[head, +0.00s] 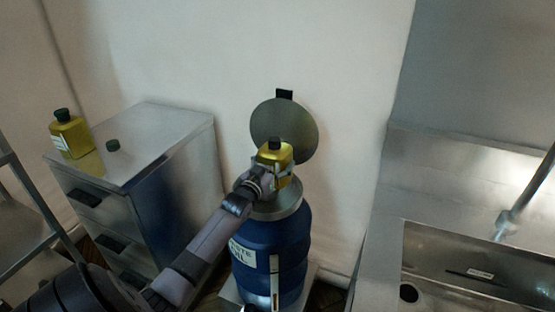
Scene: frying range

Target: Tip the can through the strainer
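A yellow can (270,155) with a dark cap-like top is above the mouth of a blue drum (262,244). My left gripper (279,176) is at the can's near side and appears shut on it; its fingertips are partly hidden. The can looks roughly upright. The drum has a pale metal top rim (283,210) and a label reading partly "WASTE". A strainer cannot be made out; the can and gripper cover most of the drum's opening. A round grey lid (285,128) stands open behind the can. My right gripper is not in view.
A steel sink unit (385,245) is at the right. A wall closes the back.

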